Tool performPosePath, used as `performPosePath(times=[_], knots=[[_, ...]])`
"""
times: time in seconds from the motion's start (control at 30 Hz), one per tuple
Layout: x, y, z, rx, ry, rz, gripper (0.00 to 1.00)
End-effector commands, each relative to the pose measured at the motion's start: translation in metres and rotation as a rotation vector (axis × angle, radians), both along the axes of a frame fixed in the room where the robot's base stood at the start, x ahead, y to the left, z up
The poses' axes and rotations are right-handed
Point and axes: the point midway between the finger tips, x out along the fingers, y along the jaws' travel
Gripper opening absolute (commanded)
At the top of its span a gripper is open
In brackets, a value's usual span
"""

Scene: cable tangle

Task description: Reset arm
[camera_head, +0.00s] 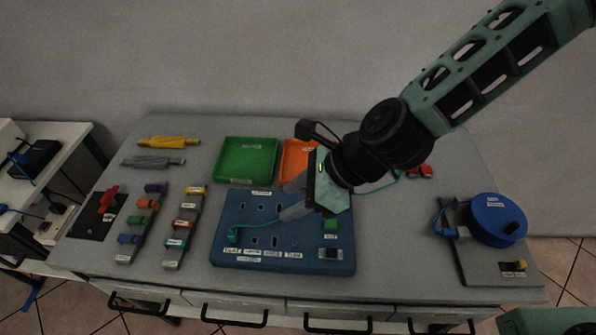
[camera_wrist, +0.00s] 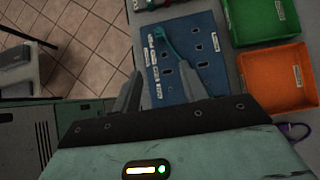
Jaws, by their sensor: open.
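My gripper (camera_head: 287,199) is above the right half of the blue socket board (camera_head: 228,210) on the grey table. Its two fingers are apart, with nothing seen between them. The fingers also show in the wrist view (camera_wrist: 129,86), in front of the board (camera_wrist: 190,82). A teal plug (camera_head: 233,233) with a teal cable is at the board's front left. The cable runs right toward my gripper, which hides part of it. The plug also shows in the wrist view (camera_wrist: 166,36).
A green tray (camera_head: 247,178) and an orange tray (camera_head: 290,171) lie behind the board, the orange one partly hidden by my gripper. A blue cable reel (camera_head: 497,222) stands at the right. Two rows of coloured clips (camera_head: 139,220) and (camera_head: 184,222) lie left.

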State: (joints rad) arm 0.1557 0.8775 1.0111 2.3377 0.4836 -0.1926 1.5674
Motion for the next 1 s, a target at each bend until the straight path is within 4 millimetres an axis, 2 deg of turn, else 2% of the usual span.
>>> performPosePath(times=[0.23,0.37,0.47,0.67,0.8,1.0], knots=[[-0.001,-0.001,0.001,-0.004,-0.008,0.013,0.43],[-0.012,-0.008,0.002,-0.046,-0.094,0.153,0.43],[-0.027,-0.021,0.006,-0.111,-0.228,0.383,0.43],[-0.055,-0.065,0.025,-0.251,-0.509,0.961,0.43],[-0.071,-0.099,0.049,-0.323,-0.659,1.349,0.43],[-0.091,-0.144,0.086,-0.368,-0.797,1.818,0.43]])
